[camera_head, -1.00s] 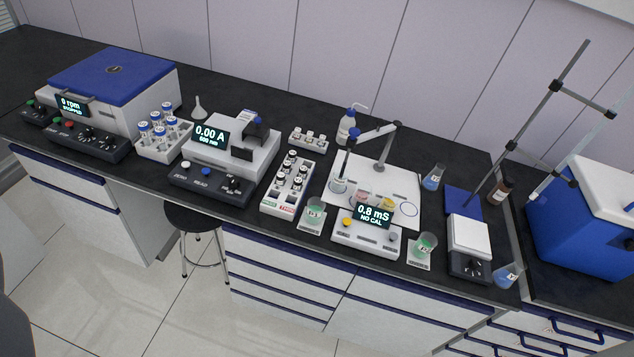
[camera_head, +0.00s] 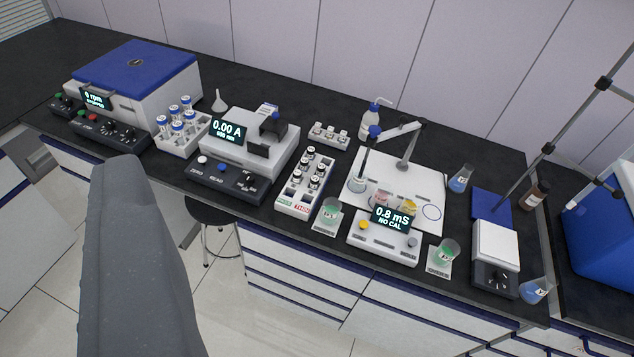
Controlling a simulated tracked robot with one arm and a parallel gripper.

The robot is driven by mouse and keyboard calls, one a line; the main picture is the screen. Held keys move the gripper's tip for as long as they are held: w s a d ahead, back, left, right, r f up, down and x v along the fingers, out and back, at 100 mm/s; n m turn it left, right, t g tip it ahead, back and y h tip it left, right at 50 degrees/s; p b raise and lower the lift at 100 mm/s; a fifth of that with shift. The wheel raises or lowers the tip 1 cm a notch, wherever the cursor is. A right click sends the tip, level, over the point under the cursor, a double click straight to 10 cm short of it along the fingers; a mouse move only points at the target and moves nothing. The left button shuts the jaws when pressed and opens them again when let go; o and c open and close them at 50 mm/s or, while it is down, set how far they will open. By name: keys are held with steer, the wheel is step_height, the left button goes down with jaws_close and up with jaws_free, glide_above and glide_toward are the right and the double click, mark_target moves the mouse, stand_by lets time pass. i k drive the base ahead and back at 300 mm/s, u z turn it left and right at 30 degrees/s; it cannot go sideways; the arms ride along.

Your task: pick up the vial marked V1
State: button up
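Several small vials with black caps (camera_head: 314,184) stand in a white rack (camera_head: 287,208) near the middle of the bench. The rack's front has a green label and a red label. The marks on the vials are too small to read, so I cannot tell which one is V1. My gripper's fingers do not show. A large dark grey part, which looks like a link of my arm, rises at the lower left, in front of the bench and well short of the rack.
The centrifuge (camera_head: 130,75), blue-capped tubes (camera_head: 177,128) and photometer (camera_head: 250,140) stand left of the rack. A green beaker (camera_head: 330,210), conductivity meter (camera_head: 385,238) and white stand plate (camera_head: 435,180) are to its right. A stool (camera_head: 213,215) stands below.

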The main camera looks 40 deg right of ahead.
mark_target(314, 180)
steer(key=i, duration=0.95)
steer(key=u, duration=0.05)
